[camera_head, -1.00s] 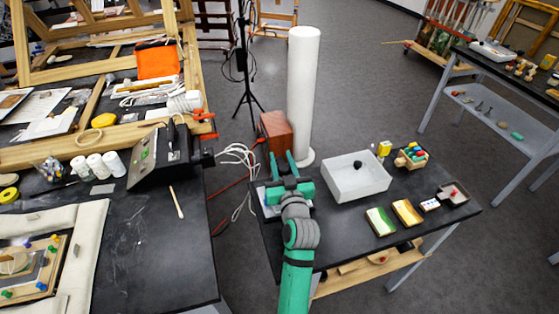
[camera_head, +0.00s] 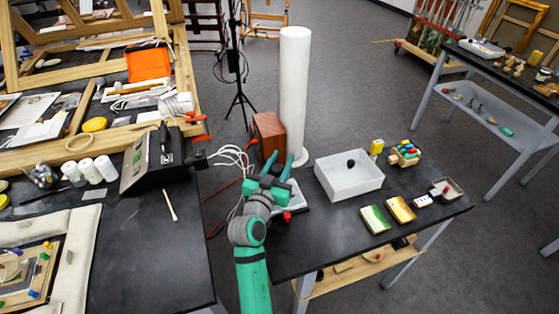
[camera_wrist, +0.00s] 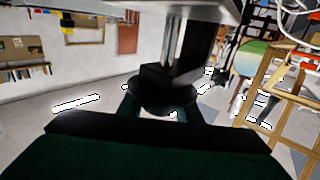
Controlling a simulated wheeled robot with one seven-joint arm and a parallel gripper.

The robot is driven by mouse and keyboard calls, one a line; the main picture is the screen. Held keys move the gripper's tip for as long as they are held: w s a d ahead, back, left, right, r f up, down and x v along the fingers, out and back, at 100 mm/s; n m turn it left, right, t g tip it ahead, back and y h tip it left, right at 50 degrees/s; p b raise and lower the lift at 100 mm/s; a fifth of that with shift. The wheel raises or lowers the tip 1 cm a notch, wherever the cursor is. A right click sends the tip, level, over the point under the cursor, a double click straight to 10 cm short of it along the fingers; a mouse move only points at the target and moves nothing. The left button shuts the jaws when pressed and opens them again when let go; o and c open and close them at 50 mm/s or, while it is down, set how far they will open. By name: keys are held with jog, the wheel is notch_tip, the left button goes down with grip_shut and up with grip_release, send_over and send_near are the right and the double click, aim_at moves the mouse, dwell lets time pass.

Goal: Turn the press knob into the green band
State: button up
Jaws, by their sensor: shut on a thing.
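In the wrist view a round black knob (camera_wrist: 163,95) sits below a black block and a bright metal shaft. My gripper (camera_wrist: 166,110) has its dark green fingers on either side of it, shut on the knob. In the head view my teal gripper (camera_head: 279,163) is at the left end of the right-hand table, over a pale flat plate (camera_head: 296,193). A small red part (camera_head: 287,216) shows beside my wrist. I cannot make out a green band or dial marks in either view.
A reddish-brown box (camera_head: 268,132) and a tall white column (camera_head: 294,90) stand just behind my gripper. A white open bin (camera_head: 330,186) and several small blocks lie to the right. A cluttered black bench (camera_head: 150,250) is at the left, across a gap with cables.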

jog(key=m+g+h, duration=0.1)
jog(key=h, duration=0.1)
jog(key=m+g+h, duration=0.1)
jog(key=m+h, duration=0.1)
jog(key=d+m+g+h, duration=0.1)
jog(key=shift+s+g+h, duration=0.3)
jog(key=shift+h, duration=0.1)
jog(key=shift+s+d+f+m+g+h, duration=0.1)
jog(key=shift+s+d+m+g+h, duration=0.1)
jog(key=shift+m+g+h, duration=0.6)
jog(key=shift+s+d+m+g+h, duration=0.2)
jog(key=shift+m+g+h, duration=0.5)
jog(key=shift+m+g, duration=0.15)
jog(key=shift+c, duration=0.2)
jog(key=o, duration=1.1)
jog(key=shift+d, duration=0.1)
